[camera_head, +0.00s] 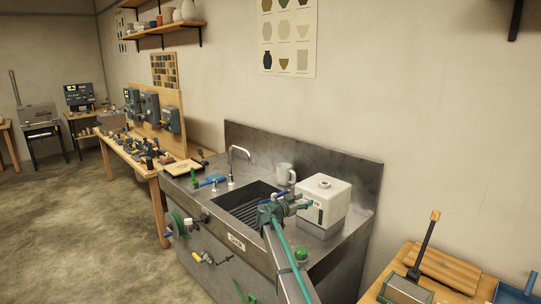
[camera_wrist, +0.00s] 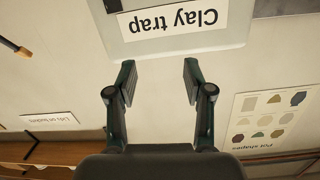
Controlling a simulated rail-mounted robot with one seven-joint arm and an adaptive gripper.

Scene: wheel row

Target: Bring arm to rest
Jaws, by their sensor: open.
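My gripper (camera_head: 308,200) is over the sink counter, in front of the white box (camera_head: 325,203) that stands on the counter's right part. In the wrist view my gripper (camera_wrist: 158,78) is open, its two dark green fingers apart with nothing between them. The picture there is upside down. The pale box (camera_wrist: 150,45) with a "Clay trap" label (camera_wrist: 170,19) lies beyond the fingertips. I cannot tell whether a finger touches it. In the head view my arm reaches up from the bottom edge and hides part of the counter front.
A wooden bench (camera_head: 455,268) with tools stands right. Floor (camera_head: 75,215) is clear at left.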

